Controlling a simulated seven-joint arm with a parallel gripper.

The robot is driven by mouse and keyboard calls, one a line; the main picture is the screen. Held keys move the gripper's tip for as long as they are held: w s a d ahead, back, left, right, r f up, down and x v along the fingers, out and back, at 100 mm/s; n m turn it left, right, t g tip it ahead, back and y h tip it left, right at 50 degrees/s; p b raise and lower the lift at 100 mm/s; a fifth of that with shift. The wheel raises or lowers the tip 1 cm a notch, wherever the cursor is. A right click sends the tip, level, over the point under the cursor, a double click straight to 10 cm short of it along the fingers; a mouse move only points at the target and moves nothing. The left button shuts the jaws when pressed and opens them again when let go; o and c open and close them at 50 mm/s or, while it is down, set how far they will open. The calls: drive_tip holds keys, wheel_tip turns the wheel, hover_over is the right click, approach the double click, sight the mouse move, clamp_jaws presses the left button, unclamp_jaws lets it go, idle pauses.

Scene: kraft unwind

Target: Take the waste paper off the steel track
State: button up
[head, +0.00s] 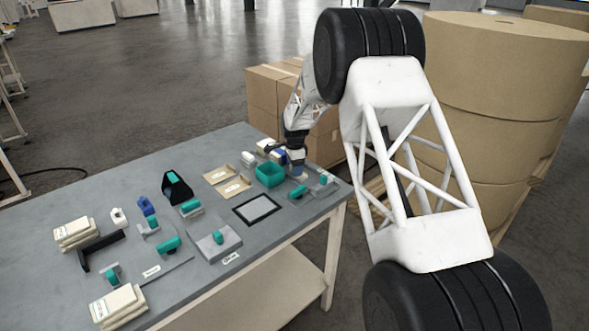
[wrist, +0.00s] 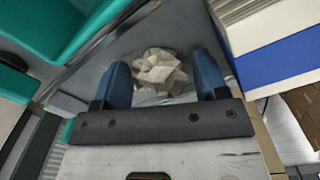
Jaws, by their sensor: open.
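A crumpled off-white waste paper (wrist: 158,72) lies on a grey surface in the wrist view, just beyond and between my fingertips. My gripper (wrist: 163,78) is open, with one blue finger on each side of the paper; I cannot tell whether they touch it. In the head view my gripper (head: 297,170) is low over the far right end of the table, right beside a teal bin (head: 270,176). The paper cannot be made out there. A grey metal strip runs beside the paper in the wrist view, but I cannot tell for sure which part is the steel track.
The teal bin wall (wrist: 85,25) is close on the left in the wrist view. A white stack on a blue block (wrist: 275,50) stands close on the right. The grey table (head: 180,270) holds several teal-handled tools, paper stacks and a black-framed plate (head: 257,209).

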idle(0.4)
drive_tip(key=c, duration=0.7)
